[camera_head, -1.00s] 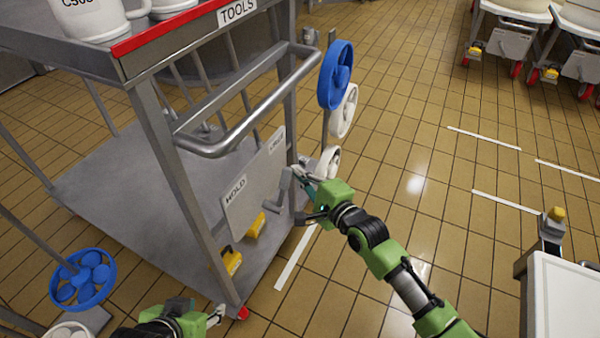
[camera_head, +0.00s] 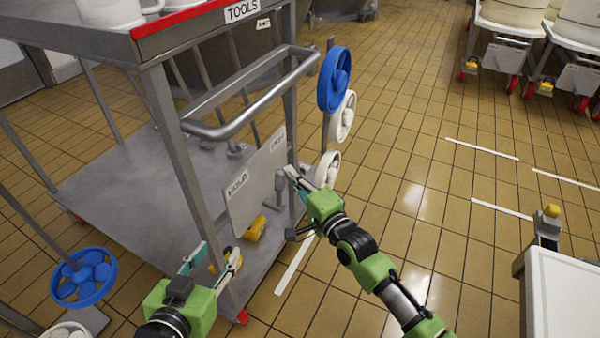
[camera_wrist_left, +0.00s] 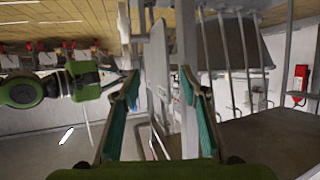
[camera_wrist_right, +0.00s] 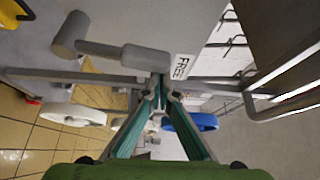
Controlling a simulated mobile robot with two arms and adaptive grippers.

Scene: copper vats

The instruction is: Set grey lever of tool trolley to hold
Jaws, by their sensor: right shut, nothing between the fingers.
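The tool trolley (camera_head: 140,52) stands at the left in the head view. Its grey plate (camera_head: 245,205) has a HOLD label (camera_head: 237,184) at the left end and a FREE label (camera_head: 278,139) at the right end. The grey lever (camera_head: 280,186) is on the plate; in the right wrist view the lever's handle (camera_wrist_right: 130,54) ends beside the FREE label (camera_wrist_right: 181,67). My right gripper (camera_head: 292,174) is shut and empty, close to the lever's handle; contact is unclear. My left gripper (camera_head: 218,252) is open and empty, near the trolley's front post, below the HOLD label.
The trolley's push bar (camera_head: 250,105) runs above the plate. Blue (camera_head: 335,79) and white wheels (camera_head: 328,169) hang beside my right gripper. A white-topped cart (camera_head: 565,290) stands at lower right. Tiled floor between is free.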

